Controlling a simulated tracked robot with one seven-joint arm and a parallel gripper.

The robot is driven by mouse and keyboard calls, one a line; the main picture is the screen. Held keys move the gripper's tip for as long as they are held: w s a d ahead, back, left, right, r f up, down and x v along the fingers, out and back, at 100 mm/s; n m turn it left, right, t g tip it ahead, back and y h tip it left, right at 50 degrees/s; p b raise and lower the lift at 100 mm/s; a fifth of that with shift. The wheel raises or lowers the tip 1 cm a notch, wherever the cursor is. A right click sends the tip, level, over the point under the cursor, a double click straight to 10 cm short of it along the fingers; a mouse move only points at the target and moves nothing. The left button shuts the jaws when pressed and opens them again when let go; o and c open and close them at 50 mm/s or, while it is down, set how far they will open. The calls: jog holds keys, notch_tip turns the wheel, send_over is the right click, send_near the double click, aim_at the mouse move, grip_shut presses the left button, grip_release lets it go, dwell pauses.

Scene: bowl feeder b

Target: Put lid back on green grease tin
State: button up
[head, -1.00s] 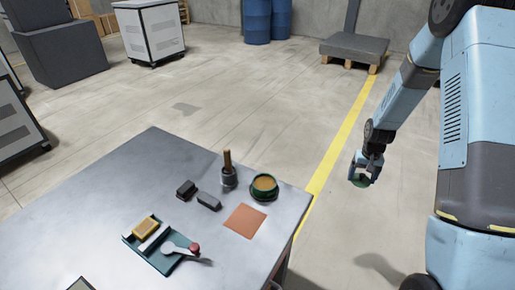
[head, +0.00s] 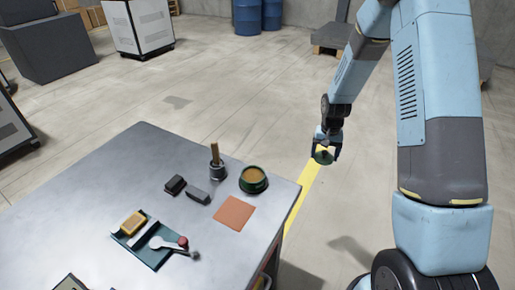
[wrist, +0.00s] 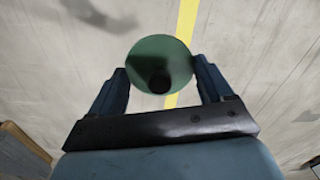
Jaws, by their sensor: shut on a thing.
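The green grease tin (head: 254,181) stands open on the metal table near its right corner, with tan grease showing inside. My gripper (head: 325,155) is shut on the round green lid (head: 323,157) and holds it in the air to the right of the table, beyond its edge. In the wrist view the lid (wrist: 160,52) sits between the two fingers (wrist: 162,85), with a dark knob on its face. The floor and yellow line lie beneath it.
On the table (head: 150,150), a brush in a dark pot (head: 216,168) stands just left of the tin. Two dark blocks (head: 185,188), an orange square (head: 234,213) and a teal tray (head: 150,245) with a sponge and spoon-like tool lie nearby. The air between lid and tin looks clear.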

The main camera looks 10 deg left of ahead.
jog(key=s+a+r+m, duration=0.4)
jog(key=s+a+r, duration=0.55)
jog(key=a, duration=0.25)
jog(key=s+a+r+m, duration=0.4)
jog(key=s+a+r, duration=0.4)
jog(key=s+a, duration=0.35)
jog(key=shift+w+a+f, duration=0.1)
jog(key=shift+a+f, duration=0.1)
jog(key=shift+f, duration=1.4)
jog(key=shift+a+f, duration=0.2)
jog(key=shift+f, duration=1.4)
jog(key=shift+w, duration=0.15)
jog(key=shift+f, duration=0.15)
jog(key=o, duration=0.9)
